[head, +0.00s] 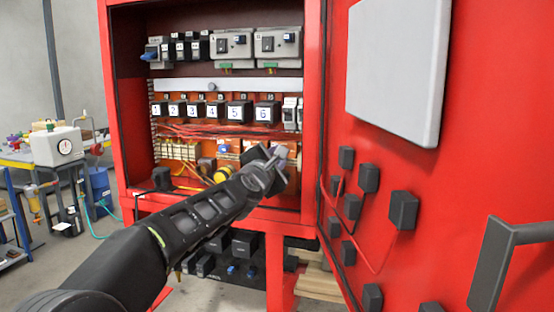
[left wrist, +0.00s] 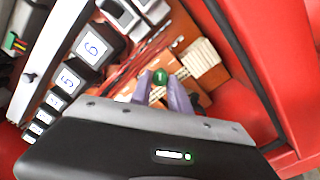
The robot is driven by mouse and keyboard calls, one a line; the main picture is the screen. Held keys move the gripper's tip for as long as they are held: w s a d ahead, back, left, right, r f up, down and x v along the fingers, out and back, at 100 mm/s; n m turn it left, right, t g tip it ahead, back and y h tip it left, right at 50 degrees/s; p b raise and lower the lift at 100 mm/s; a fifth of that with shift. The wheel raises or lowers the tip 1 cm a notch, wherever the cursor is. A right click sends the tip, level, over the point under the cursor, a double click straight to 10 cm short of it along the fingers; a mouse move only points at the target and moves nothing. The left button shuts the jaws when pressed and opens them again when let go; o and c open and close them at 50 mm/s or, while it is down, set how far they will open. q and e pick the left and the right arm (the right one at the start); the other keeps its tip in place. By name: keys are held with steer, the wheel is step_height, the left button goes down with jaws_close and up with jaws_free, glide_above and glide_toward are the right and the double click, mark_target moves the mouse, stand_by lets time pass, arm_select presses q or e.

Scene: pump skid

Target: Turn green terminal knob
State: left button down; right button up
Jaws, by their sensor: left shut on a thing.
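The green terminal knob (left wrist: 160,77) shows in the left wrist view as a small round green cap with a pale mark, at the tips of my gripper's fingers. My left gripper (left wrist: 159,88) has its two purple-grey fingers closed on the knob, one on each side. In the head view my left gripper (head: 277,156) reaches into the lower right of the open red cabinet (head: 312,100). The knob is hidden there behind the gripper and wrist. My right gripper is in neither view.
Numbered black blocks (head: 237,111) line the row above the gripper; they also show in the left wrist view (left wrist: 92,47). The open red door (head: 450,170), with black boxes (head: 403,209) and a dark handle (head: 492,262), stands close on the right. A workbench is at far left.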

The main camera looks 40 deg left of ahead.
arm_select(q)
steer(key=m, duration=0.4)
steer(key=shift+m, duration=0.4)
steer(key=m, duration=0.4)
steer(key=c, duration=1.2)
jaws_free()
steer(key=shift+c, duration=0.2)
steer(key=shift+s, duration=0.15)
steer(key=v, duration=0.7)
steer(key=shift+s+b, duration=0.25)
steer(key=shift+b, duration=0.05)
